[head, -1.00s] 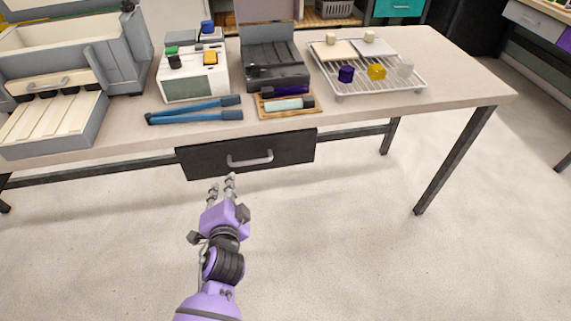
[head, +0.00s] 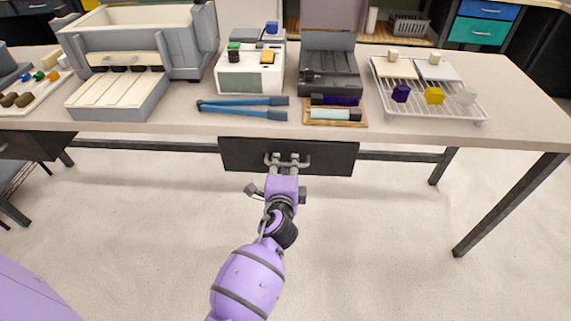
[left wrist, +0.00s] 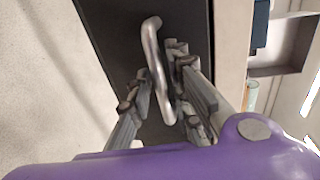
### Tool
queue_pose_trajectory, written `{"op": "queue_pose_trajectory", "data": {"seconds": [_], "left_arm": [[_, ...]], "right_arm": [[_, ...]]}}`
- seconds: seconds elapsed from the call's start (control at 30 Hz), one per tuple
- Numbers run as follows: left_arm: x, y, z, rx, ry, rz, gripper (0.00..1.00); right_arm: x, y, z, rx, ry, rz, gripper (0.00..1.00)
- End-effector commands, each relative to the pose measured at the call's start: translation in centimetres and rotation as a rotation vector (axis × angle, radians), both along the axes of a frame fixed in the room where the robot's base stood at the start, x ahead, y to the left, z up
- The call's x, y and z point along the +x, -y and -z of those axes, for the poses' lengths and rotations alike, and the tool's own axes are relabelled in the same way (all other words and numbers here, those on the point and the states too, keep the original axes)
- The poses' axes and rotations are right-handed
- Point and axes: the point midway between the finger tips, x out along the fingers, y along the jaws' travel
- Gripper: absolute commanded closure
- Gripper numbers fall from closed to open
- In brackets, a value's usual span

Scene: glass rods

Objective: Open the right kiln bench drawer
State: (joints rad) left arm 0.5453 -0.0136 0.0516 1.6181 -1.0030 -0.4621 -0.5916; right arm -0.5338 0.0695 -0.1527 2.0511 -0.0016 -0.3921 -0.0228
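The right kiln bench drawer (head: 330,157) is a dark front under the bench top in the head view, and it looks closed. Its grey bar handle (head: 287,160) also shows in the left wrist view (left wrist: 153,50). My left gripper (head: 284,160) is at the handle, with its fingers apart. In the left wrist view the handle bar lies between the open fingers (left wrist: 165,95), nearer the right-hand ones; I cannot tell whether they touch it. My right gripper is not in view.
The kiln bench (head: 420,135) carries blue tongs (head: 245,106), a wire rack (head: 440,105) and a small wooden tray (head: 312,122) near its front edge. Another dark drawer (head: 30,146) is at far left. The floor before the bench is clear.

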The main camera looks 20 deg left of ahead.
Motion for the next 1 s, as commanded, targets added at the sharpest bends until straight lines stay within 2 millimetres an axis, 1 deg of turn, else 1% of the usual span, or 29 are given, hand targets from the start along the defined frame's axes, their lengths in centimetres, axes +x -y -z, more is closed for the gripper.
{"op": "queue_pose_trajectory", "data": {"seconds": [0.1, 0.33, 0.37, 0.5, 1.0], "left_arm": [[0.58, -0.23, 0.15, 0.000, 0.000, -0.001, 0.81], [0.66, -0.25, 0.14, -0.001, 0.000, 0.000, 0.81], [0.66, -0.25, 0.15, -0.001, 0.000, 0.000, 0.83], [0.64, -0.24, 0.15, -0.001, 0.000, 0.000, 1.00], [0.38, -0.15, 0.21, -0.001, -0.002, 0.000, 1.00]], "right_arm": [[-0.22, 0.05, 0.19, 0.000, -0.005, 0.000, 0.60], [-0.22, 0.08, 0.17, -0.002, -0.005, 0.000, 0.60], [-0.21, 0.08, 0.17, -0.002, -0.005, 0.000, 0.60], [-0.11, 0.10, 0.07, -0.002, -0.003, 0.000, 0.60], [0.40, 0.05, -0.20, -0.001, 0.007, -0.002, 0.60]]}}
